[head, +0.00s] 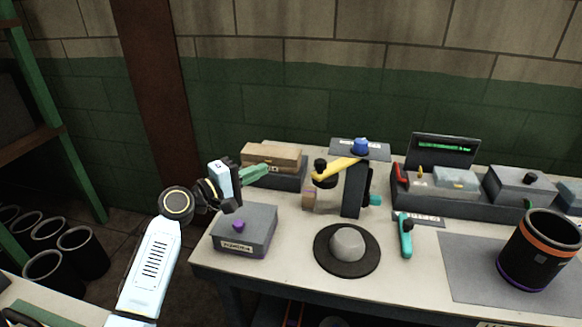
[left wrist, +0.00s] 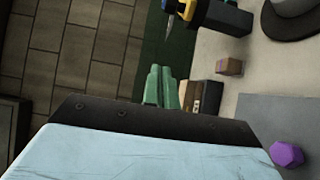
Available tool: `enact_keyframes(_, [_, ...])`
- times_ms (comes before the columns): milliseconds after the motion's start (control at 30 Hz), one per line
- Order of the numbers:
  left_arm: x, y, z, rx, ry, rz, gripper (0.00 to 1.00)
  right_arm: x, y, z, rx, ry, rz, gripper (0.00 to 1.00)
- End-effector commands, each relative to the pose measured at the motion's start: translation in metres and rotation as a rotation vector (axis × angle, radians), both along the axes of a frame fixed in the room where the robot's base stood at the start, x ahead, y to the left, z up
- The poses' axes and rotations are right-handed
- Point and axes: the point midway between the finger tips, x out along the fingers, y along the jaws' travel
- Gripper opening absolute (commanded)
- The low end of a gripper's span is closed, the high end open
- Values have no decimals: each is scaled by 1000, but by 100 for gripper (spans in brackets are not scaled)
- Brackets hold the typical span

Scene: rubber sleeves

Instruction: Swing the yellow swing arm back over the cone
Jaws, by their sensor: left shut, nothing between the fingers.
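The yellow swing arm (head: 340,167) is mounted on a dark post (head: 353,192) topped by a blue knob (head: 361,146). It points left, with a black round piece (head: 323,180) at its free end. The grey rounded cone (head: 347,243) sits on a black disc in front of the post; the swing arm's end is behind and left of it, not above it. In the left wrist view, part of the yellow arm (left wrist: 208,10) and the cone (left wrist: 292,6) show at the top. My left gripper (head: 267,169), with green fingers, is shut and empty, left of the swing arm and apart from it.
A grey box (head: 245,232) with a purple knob stands at the table's left front. Brown boxes (head: 272,156) lie behind my gripper. A teal-handled tool (head: 405,238) lies right of the cone; a black bin (head: 540,252) stands at far right.

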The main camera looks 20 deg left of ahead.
Motion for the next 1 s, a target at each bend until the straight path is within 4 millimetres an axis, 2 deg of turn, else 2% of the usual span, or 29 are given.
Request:
enact_keyframes(167, [21,-11,1,-4,0,-3,0,0,0,3,0,0,0,29])
enact_keyframes(533, [91,-44,1,-1,0,-4,0,0,0,5,0,0,0,29])
enact_keyframes(700, [82,-70,1,0,2,-5,0,0,0,16,0,0,0,29])
enact_keyframes(1000, [79,-83,-1,3,2,-3,0,0,0,19,0,0,0,29])
